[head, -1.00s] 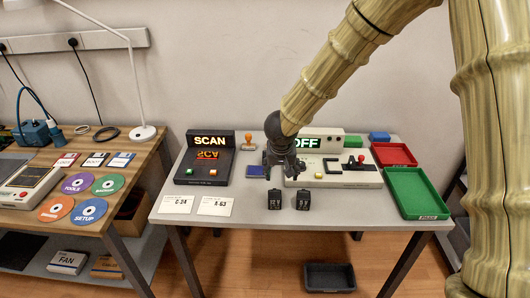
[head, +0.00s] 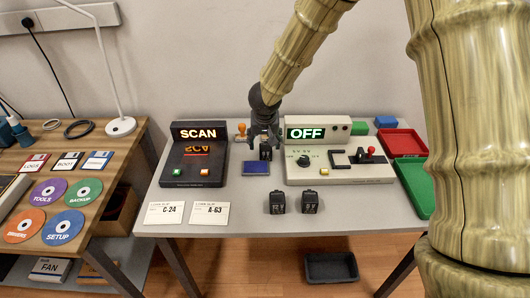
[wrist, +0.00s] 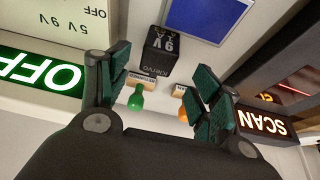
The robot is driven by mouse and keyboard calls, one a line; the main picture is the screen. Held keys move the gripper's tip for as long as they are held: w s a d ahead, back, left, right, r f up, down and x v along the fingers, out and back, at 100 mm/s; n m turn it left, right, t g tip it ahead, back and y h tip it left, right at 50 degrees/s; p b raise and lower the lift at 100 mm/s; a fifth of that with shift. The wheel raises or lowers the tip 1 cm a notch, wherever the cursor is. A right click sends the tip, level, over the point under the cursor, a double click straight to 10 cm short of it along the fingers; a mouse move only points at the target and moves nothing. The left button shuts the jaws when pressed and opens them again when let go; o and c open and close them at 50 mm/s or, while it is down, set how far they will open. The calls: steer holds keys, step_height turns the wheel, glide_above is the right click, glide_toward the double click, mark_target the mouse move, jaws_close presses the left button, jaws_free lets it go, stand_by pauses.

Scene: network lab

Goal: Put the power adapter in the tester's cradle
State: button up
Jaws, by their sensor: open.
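A black power adapter marked 9V (wrist: 160,55) stands upright behind the blue pad, between the scan station and the tester; in the head view it shows just below my gripper (head: 265,152). Two more black adapters stand at the table's front, one left (head: 277,202) and one right (head: 309,202). The tester (head: 340,174) reads OFF and has a dial, a yellow button and a red-knobbed lever. Its black bracket-like cradle (head: 340,158) looks empty. My gripper (head: 264,133) is open above the rear adapter; the wrist view shows the adapter beyond the spread fingers (wrist: 158,92), not held.
The SCAN station (head: 200,155) stands left of my gripper. Near the rear adapter are an orange-handled stamp (head: 241,131), a green-handled one (wrist: 136,98) and the blue pad (head: 256,168). Red (head: 398,143) and green (head: 412,180) trays lie right. Two cards (head: 164,213) lie front left.

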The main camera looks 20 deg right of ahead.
mark_target(266, 146)
steer(key=shift+w+f, duration=0.15)
steer(key=shift+f, duration=0.05)
steer(key=shift+d, duration=0.1)
steer(key=shift+f, duration=0.1)
steer(key=shift+x, duration=2.35)
steer(key=shift+d, duration=0.15)
steer(key=c, duration=1.2)
steer(key=shift+c, duration=0.5)
